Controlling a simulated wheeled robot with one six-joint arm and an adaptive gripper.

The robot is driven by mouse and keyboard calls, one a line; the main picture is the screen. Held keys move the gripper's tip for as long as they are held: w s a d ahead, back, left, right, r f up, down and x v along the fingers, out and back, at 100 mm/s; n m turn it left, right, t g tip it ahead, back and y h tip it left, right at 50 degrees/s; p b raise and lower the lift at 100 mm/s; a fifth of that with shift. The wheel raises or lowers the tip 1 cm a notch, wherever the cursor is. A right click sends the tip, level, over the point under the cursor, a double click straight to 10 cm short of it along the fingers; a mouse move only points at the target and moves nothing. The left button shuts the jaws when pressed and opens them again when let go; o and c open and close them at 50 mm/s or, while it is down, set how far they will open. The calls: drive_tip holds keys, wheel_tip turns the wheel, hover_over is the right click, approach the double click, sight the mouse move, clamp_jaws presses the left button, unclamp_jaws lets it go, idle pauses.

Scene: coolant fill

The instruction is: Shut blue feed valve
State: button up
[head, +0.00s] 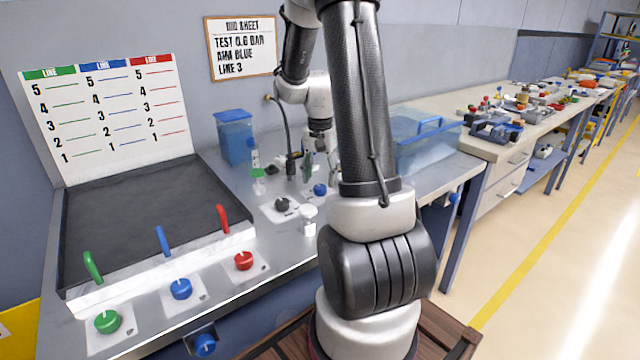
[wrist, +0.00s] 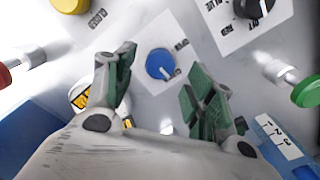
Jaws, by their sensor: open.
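A round blue knob (wrist: 160,64) with a white pointer line sits on a white labelled plate in the wrist view. Its pointer is toward the lower right of that picture. The label is too small to read surely. A blue knob (head: 320,189) on the bench below my gripper in the head view looks like the same one. My gripper (wrist: 160,72) is open and empty, its green-padded fingers on either side of the knob in the picture. They appear above it, with no contact visible. In the head view my gripper (head: 318,167) hangs over the bench, partly hidden by my arm.
A black knob (head: 283,204) on a white plate is close by; its label includes "BLUE". Green, blue (head: 181,289) and red (head: 243,261) knobs line the tray's front. A blue-lidded container (head: 235,138) stands behind, and a clear bin (head: 425,150) to the right.

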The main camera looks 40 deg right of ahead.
sight(320, 186)
wheel_tip(320, 186, up, 9)
drive_tip(key=shift+f, duration=0.1)
idle(0.7)
drive_tip(key=s+a+r+n+t, duration=0.2)
drive_tip(key=s+a+r+n, duration=0.2)
drive_tip(key=s+a, duration=0.4)
drive_tip(key=s+a+r+n+t, duration=0.2)
drive_tip(key=s+a+r+n, duration=0.2)
drive_tip(key=s+a+n, duration=0.3)
drive_tip(key=s+a, duration=0.1)
drive_tip(key=s, duration=0.2)
drive_tip(key=shift+r, duration=0.3)
